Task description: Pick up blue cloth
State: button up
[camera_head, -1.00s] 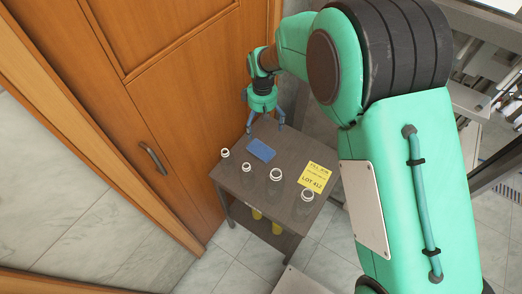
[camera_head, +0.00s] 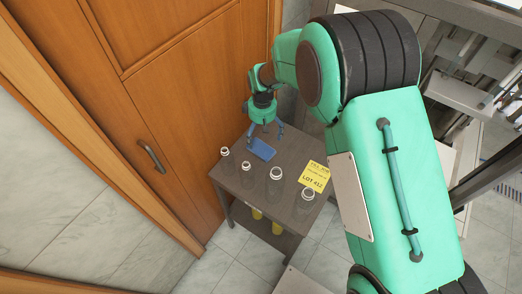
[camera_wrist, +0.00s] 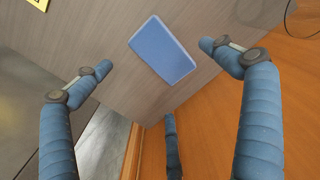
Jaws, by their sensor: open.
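The blue cloth (camera_head: 262,149) lies flat on the small dark table, near its back edge. In the wrist view the cloth (camera_wrist: 162,50) is a plain blue rectangle, fully visible. My gripper (camera_head: 265,132) is above the table's back edge, just behind the cloth in the head view. In the wrist view my gripper (camera_wrist: 155,58) has its blue fingers spread wide, with the cloth between the fingertips and nothing held. I cannot tell the exact height of the fingertips over the table.
The small table (camera_head: 237,190) also holds several clear bottles (camera_head: 275,180) and a yellow lot sign (camera_head: 315,176). Yellow items (camera_head: 276,227) stand on its lower shelf. A wooden door (camera_head: 185,110) is close on the left. The tiled floor is clear in front.

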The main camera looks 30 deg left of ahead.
aim_at(263, 145)
jog(key=shift+f, duration=0.8)
jog(key=shift+w+d+f+b, duration=0.15)
jog(key=shift+f+b, duration=0.75)
jog(key=shift+f, duration=1.7)
jog(key=c, duration=1.1)
